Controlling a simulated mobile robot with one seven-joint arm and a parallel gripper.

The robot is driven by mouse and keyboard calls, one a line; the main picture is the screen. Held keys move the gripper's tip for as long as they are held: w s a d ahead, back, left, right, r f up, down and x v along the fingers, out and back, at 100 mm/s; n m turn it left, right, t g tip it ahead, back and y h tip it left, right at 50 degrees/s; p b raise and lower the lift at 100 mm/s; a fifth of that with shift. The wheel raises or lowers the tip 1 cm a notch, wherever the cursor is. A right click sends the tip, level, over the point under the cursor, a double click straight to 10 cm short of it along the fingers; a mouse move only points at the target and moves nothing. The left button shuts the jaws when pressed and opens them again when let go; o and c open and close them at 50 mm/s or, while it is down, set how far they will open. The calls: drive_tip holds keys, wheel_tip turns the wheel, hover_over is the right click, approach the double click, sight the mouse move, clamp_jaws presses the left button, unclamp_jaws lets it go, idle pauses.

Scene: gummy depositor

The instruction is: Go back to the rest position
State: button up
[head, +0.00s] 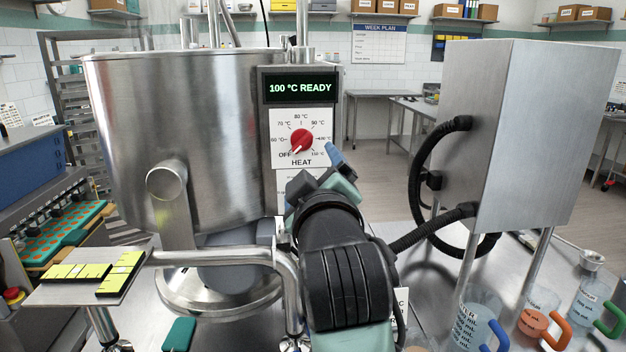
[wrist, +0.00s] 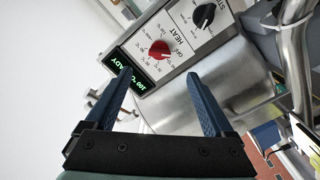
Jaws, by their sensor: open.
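My gripper (head: 333,156) is in front of the steel kettle's control panel, just below and right of the red HEAT knob (head: 302,140). In the wrist view, the gripper (wrist: 158,74) has its two blue fingers wide apart with nothing between them. The red knob also shows there (wrist: 159,50), beyond the fingertips and apart from them. Its white mark points lower left, near OFF, in the head view. The display (head: 300,87) reads "100 °C READY". A black knob (wrist: 204,15) shows in the wrist view; my arm hides that part of the panel in the head view.
The big steel kettle (head: 175,120) stands left of my arm. A steel box (head: 530,130) with black hoses is on the right. Measuring jugs (head: 478,325) stand at the front right. A small plate with yellow pieces (head: 95,272) is at the left.

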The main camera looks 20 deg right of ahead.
drive_tip(key=shift+s+a, duration=0.1)
drive_tip(key=shift+s, duration=0.25)
drive_tip(key=s+a+r+m+t+y, duration=0.5)
drive_tip(key=s+a+r+t, duration=0.4)
drive_tip(key=s+a+r, duration=0.9)
drive_tip(key=shift+a+r+m+t+p, duration=0.15)
drive_tip(key=shift+r+m+t+p, duration=0.3)
drive_tip(key=shift+r, duration=0.45)
